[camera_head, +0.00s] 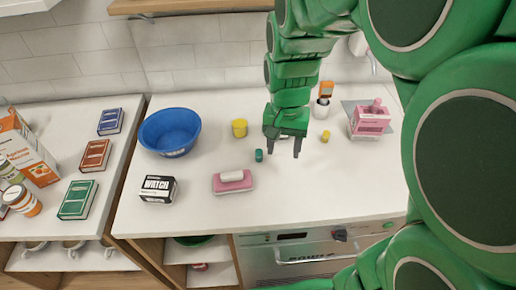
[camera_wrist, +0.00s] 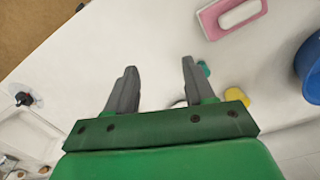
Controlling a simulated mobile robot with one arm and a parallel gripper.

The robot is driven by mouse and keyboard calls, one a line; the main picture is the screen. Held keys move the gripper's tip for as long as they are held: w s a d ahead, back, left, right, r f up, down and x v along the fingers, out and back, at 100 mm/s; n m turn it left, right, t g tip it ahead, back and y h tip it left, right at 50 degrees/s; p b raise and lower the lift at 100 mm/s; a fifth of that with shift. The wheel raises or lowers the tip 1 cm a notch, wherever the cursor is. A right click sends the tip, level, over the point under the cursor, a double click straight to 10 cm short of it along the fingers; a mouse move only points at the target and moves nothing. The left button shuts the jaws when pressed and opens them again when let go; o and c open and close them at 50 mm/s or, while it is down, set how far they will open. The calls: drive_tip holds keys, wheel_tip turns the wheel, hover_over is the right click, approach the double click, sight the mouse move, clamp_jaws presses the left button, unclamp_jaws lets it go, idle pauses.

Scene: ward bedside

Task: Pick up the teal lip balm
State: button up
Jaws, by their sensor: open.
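The teal lip balm (camera_head: 259,155) is a small teal cylinder standing on the white counter in the head view, between the pink dish and my gripper. In the wrist view the lip balm (camera_wrist: 204,69) shows just right of the right finger, partly hidden behind it. My gripper (camera_head: 283,151) is open and empty, pointing down above the counter, a little to the right of the lip balm in the head view. Its two grey fingers (camera_wrist: 158,80) are spread apart in the wrist view, and the lip balm is outside the gap between them.
A pink dish (camera_head: 233,187) with a white bar, a black WATCH box (camera_head: 158,189), a blue bowl (camera_head: 170,131) and a yellow cup (camera_head: 240,128) stand to the left. A small yellow item (camera_head: 325,137) and a pink object (camera_head: 370,120) stand right. The front right counter is clear.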

drive_tip(key=m, duration=0.2)
hover_over(259, 151)
drive_tip(key=w, duration=0.1)
drive_tip(key=shift+t, duration=0.3)
wheel_tip(259, 151, down, 5)
drive_tip(key=shift+d+f, duration=0.1)
drive_tip(key=shift+f, duration=1.25)
drive_tip(key=shift+s+f, duration=0.2)
drive_tip(key=shift+f, duration=0.65)
drive_tip(key=shift+s+f, duration=0.15)
drive_tip(key=shift+f, duration=0.7)
drive_tip(key=shift+s+f, duration=0.2)
drive_tip(key=shift+f, duration=0.65)
clamp_jaws()
drive_tip(key=shift+r, duration=0.1)
